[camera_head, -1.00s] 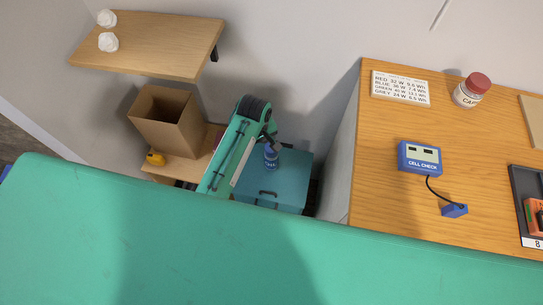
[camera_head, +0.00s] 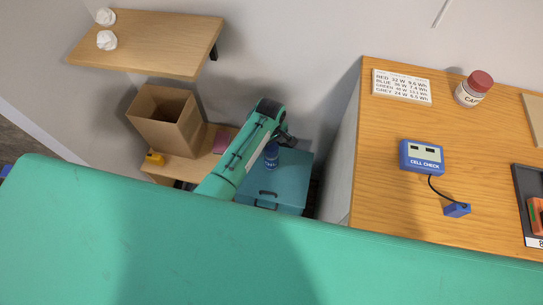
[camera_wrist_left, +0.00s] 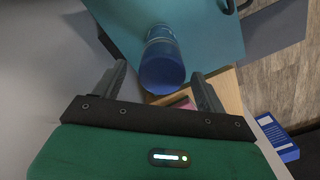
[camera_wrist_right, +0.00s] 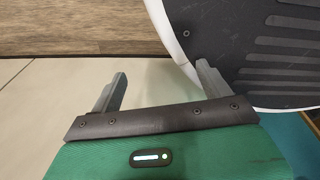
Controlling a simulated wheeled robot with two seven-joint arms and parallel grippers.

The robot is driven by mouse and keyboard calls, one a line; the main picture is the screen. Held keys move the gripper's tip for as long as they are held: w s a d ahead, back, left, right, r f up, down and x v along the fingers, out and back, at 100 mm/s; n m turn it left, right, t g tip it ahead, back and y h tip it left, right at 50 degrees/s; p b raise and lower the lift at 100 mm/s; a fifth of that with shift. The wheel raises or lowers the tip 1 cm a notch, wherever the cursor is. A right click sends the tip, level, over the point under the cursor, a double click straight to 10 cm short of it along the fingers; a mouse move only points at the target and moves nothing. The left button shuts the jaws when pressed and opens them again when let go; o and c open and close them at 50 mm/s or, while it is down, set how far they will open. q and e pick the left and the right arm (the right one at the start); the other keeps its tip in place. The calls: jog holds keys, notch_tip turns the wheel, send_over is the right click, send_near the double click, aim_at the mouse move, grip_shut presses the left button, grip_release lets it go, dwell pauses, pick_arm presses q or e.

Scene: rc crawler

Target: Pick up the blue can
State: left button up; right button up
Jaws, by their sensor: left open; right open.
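The blue can (camera_head: 271,155) stands upright on a teal cabinet (camera_head: 290,180) in the head view. My left gripper (camera_head: 287,140) is just behind and right of the can there, partly hidden by my arm. In the left wrist view the can (camera_wrist_left: 162,60) shows ahead, between the lines of the two open fingers of my left gripper (camera_wrist_left: 160,88). Nothing is between the fingertips. My right gripper (camera_wrist_right: 160,78) is open and empty, shown only in its own wrist view, near a grey ribbed surface.
An open cardboard box (camera_head: 165,120) and a yellow item (camera_head: 155,159) sit on a low wooden shelf left of the cabinet. A wooden table (camera_head: 390,200) at right holds a cell checker (camera_head: 422,157) and a red-capped jar (camera_head: 474,89). A wall stands behind.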

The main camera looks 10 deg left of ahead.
pick_arm(q)
jog(key=f, duration=0.3)
jog(key=shift+s+d+f, duration=0.3)
jog(key=shift+f, duration=0.7)
jog(key=c, duration=1.2)
pick_arm(e)
jog(key=shift+w+a+r, duration=0.3)
jog(key=shift+w, duration=0.35)
